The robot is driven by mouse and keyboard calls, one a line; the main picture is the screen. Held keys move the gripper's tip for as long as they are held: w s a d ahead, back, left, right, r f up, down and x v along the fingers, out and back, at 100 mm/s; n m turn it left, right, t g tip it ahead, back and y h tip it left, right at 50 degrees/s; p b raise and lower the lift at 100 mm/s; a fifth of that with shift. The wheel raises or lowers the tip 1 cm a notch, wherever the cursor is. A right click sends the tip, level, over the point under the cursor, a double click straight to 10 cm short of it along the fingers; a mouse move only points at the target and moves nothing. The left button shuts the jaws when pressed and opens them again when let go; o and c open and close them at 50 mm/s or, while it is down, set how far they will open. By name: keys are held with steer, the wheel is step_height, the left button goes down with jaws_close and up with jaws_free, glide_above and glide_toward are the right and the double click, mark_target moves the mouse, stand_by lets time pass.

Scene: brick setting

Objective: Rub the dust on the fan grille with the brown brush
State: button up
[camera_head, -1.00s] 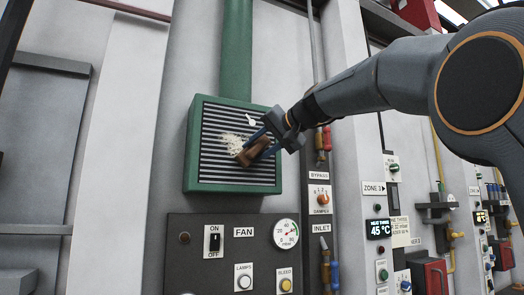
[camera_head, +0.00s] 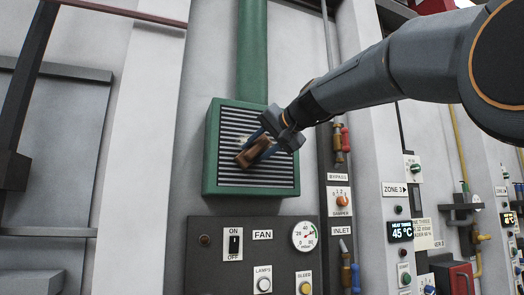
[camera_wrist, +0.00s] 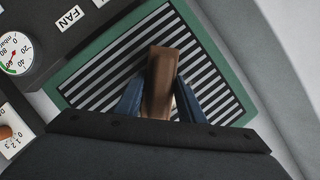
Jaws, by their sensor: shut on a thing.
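The fan grille (camera_head: 228,178) has dark and pale slats in a green box on the wall; it also fills much of the wrist view (camera_wrist: 110,72). My gripper (camera_head: 260,144) is shut on the brown brush (camera_head: 253,154) in front of the grille's middle. In the wrist view the brush (camera_wrist: 160,78) stands between the blue fingers and points at the slats. A small pale patch of dust (camera_head: 243,141) shows beside the brush's upper edge. The brush and fingers hide part of the grille, and I cannot tell whether the brush touches it.
A green duct (camera_head: 252,50) rises above the box. Below it is a dark panel (camera_head: 205,262) with a fan switch (camera_head: 235,243) and a gauge (camera_head: 304,236).

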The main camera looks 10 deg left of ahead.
steer(key=shift+s+a+p, duration=0.15)
steer(key=shift+s+a, duration=0.3)
steer(key=shift+a, duration=0.3)
steer(key=shift+s+a+p, duration=0.1)
steer(key=shift+s+a, duration=0.35)
steer(key=shift+a, duration=0.25)
steer(key=shift+s+a+p, duration=0.15)
steer(key=shift+s+a, duration=0.3)
steer(key=shift+a, duration=0.3)
steer(key=shift+r+p, duration=0.95)
steer(key=shift+r, duration=0.05)
steer(key=shift+w+d+f+b, duration=0.1)
steer(key=shift+w+d+b, duration=0.15)
steer(key=shift+w+d, duration=0.45)
steer(key=shift+w+d+r+b, duration=0.1)
steer(key=shift+w+d+b, duration=0.2)
steer(key=shift+d, duration=0.65)
steer(key=shift+w+d+f+b, duration=0.1)
steer(key=shift+w+d+b, duration=0.1)
steer(key=shift+w+d, duration=0.5)
steer(key=w+d, duration=0.4)
steer(key=d, duration=0.3)
steer(key=shift+w+d, duration=0.15)
steer(key=shift+d, duration=0.2)
